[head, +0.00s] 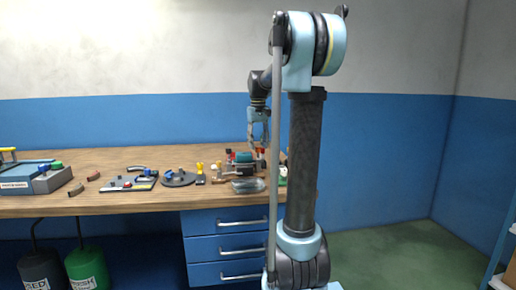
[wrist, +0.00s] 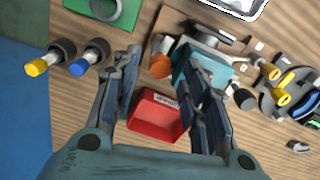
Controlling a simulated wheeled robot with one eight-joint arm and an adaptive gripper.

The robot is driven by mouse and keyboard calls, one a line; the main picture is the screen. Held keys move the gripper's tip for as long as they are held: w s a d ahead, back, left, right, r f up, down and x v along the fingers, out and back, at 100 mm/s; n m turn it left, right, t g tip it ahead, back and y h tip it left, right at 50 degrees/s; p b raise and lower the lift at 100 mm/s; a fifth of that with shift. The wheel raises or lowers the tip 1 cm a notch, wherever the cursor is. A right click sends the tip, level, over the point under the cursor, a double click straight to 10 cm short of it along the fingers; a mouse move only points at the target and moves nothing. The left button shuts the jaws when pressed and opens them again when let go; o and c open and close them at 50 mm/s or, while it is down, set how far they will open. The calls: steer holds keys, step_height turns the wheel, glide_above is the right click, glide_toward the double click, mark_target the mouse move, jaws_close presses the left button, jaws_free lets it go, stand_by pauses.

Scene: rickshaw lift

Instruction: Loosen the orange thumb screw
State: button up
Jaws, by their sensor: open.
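An orange thumb screw (wrist: 160,67) shows in the wrist view, beside a teal block (wrist: 205,70) and a grey metal part on a wooden base. My gripper (wrist: 162,58) points down over the bench with its jaws open. The screw appears between the fingertips in the picture. I cannot tell whether the fingers touch it or hang above it. In the head view my gripper (head: 258,143) hangs over the right end of the bench, above the teal block (head: 242,157). The screw is too small to pick out there.
A red labelled bin (wrist: 157,116) lies between the fingers in the wrist view. Yellow-tipped (wrist: 38,66) and blue-tipped (wrist: 80,67) black knobs and a green plate (wrist: 126,14) lie left. A dark round fixture (head: 178,178) stands left on the wooden bench (head: 105,205).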

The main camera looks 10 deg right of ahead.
steer(key=shift+f, duration=0.9)
jaws_close()
steer(key=shift+n, duration=0.7)
jaws_free()
